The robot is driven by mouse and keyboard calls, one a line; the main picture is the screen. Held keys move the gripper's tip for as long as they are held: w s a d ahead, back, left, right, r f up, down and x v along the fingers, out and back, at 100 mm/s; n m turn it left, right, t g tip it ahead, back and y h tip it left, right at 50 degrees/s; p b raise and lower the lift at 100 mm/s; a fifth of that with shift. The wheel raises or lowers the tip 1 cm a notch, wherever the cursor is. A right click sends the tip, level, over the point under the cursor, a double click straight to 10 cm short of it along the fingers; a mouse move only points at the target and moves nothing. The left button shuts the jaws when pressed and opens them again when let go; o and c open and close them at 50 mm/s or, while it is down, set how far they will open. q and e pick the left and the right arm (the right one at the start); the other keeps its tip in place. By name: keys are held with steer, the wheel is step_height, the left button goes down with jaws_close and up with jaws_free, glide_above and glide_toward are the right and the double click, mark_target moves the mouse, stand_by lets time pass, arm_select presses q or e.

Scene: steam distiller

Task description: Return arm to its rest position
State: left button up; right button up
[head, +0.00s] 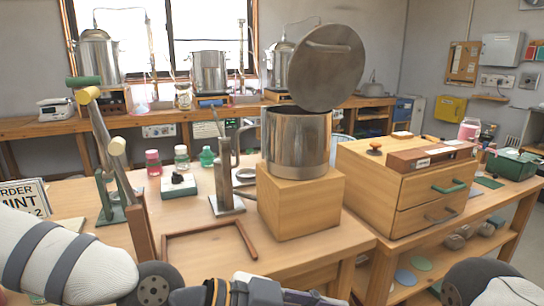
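My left arm enters from the lower left. Its gripper (305,297) lies low along the bottom edge, partly cut off, in front of the table; I cannot make out its fingertips. Nothing is visibly held. Of my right arm only a dark joint and a white link show at the lower right; its gripper is out of view. A steel pot (296,140) stands on a wooden block (300,200). Its round lid (327,70) is raised and tilted above the pot, its handle facing me; what supports it is unclear.
Levers with green, yellow and pale grips (88,95) rise at the left, close to my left arm. A metal stand (227,203) and a brown frame (205,229) are on the table. A drawer cabinet (410,190) stands right. Small jars (181,158) are behind.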

arm_select(q)
steer(key=s+a+f+n+g+y, duration=0.1)
steer(key=s+a+f+n+y, duration=0.3)
steer(key=s+f, duration=0.45)
steer(key=s+a+f+n+g+y, duration=0.15)
steer(key=s+a+f+n, duration=0.35)
steer(key=f, duration=0.7)
steer(key=s+a+f+n+g+y, duration=0.1)
steer(key=s+a+f+n+y, duration=0.2)
steer(key=s+a, duration=0.4)
steer(key=s+a+f+n+y+p, duration=0.1)
steer(key=s+a+f+n+y, duration=0.3)
steer(key=s+a, duration=0.4)
steer(key=a+n, duration=0.1)
steer(key=a, duration=0.4)
steer(key=shift+s+a+f+g, duration=0.15)
steer(key=shift+a+f+g, duration=0.05)
steer(key=shift+a+g, duration=0.15)
arm_select(e)
steer(key=shift+w+r+t, duration=0.4)
steer(key=shift+w+r, duration=0.6)
steer(key=shift+r, duration=0.05)
